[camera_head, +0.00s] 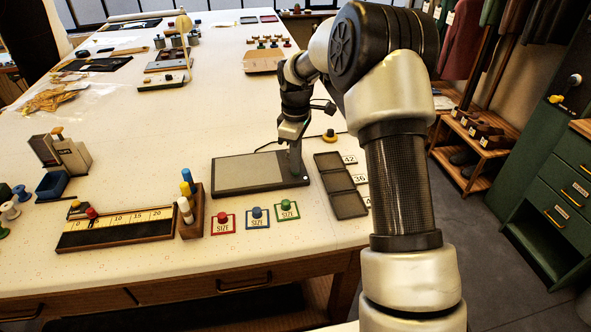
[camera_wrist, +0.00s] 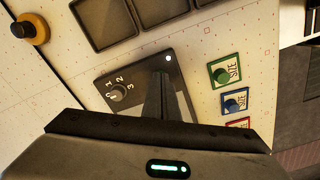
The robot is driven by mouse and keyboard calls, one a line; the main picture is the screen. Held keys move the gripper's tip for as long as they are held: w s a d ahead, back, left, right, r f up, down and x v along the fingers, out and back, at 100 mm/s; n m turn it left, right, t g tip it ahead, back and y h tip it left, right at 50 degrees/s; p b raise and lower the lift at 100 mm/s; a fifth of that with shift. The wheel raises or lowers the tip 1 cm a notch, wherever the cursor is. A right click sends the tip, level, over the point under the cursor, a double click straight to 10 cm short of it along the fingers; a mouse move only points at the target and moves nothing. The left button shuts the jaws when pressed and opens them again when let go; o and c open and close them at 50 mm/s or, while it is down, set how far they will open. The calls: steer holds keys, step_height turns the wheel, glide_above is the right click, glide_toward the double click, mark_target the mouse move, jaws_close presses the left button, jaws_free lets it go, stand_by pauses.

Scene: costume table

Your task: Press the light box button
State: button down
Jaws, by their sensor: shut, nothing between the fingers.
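The light box (camera_head: 245,174) is a flat dark-framed panel with a dull grey surface, lying on the table. In the wrist view its end (camera_wrist: 140,70) carries a round knob (camera_wrist: 117,92) with numbers around it and a small whitish round button (camera_wrist: 168,58) near the corner. The button shows as a pale dot in the head view (camera_head: 306,179). My gripper (camera_head: 296,170) is shut and empty, pointing down over the box's right end. In the wrist view the dark fingers (camera_wrist: 158,95) lie between knob and button. Whether the tips touch the box cannot be told.
Three SIZE cards with red, blue and green knobs (camera_head: 287,208) lie in front of the box. A wooden peg holder (camera_head: 190,212) stands front left.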

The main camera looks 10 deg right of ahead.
steer(key=shift+r+p, duration=2.45)
steer(key=shift+r, duration=0.85)
steer(key=s+r+m+t, duration=0.3)
steer(key=s+r+m, duration=0.2)
steer(key=s+r, duration=1.15)
steer(key=s+r+m+t+p, duration=0.1)
steer(key=s+m, duration=0.6)
steer(key=s, duration=0.9)
step_height(320, 180, up, 3)
steer(key=shift+s+f+t+p, duration=0.2)
steer(key=shift+s+t+p, duration=0.1)
steer(key=shift+t, duration=0.5)
